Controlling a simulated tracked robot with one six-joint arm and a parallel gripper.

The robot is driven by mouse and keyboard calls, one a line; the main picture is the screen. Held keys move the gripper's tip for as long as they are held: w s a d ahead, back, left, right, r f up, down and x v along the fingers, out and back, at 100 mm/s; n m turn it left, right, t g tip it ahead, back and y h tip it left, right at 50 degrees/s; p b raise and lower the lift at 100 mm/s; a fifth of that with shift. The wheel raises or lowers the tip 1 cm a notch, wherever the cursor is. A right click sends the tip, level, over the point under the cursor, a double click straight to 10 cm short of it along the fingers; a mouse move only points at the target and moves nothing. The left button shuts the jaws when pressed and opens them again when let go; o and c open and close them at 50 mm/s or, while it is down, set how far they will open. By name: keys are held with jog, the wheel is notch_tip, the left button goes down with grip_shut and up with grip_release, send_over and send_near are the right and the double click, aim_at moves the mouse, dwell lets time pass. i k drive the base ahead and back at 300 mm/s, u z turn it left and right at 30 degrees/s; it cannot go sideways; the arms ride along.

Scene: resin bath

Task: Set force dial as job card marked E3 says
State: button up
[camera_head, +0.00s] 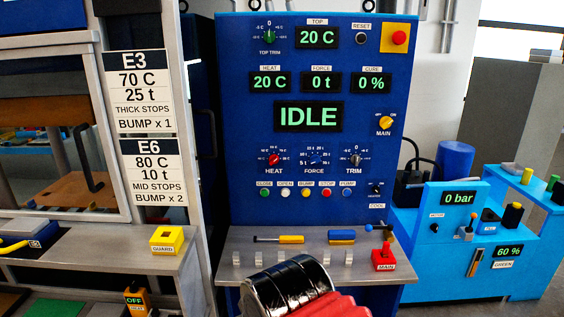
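The job card marked E3 (140,90) hangs at the left and reads 70 C, 25 t, THICK STOPS, BUMP x 1. The force dial (315,159) is a small blue knob labelled FORCE on the blue panel, between the HEAT and TRIM dials. Its scale carries tonne marks; its exact pointer setting is too small to read. The FORCE display (321,82) reads 0 t. My gripper (288,287) shows as a black and silver end with a red sleeve at the bottom middle, below and apart from the dial. Its fingertips cannot be made out.
The HEAT dial (274,160) and TRIM dial (355,160) flank the force dial closely. A row of push buttons (306,193) lies below. A shelf (240,243) with tools juts out beneath the panel. The main display (309,117) reads IDLE.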

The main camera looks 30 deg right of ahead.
aim_at(315, 159)
jog(key=u, duration=0.05)
jog(key=i, duration=1.15)
jog(key=z, duration=0.6)
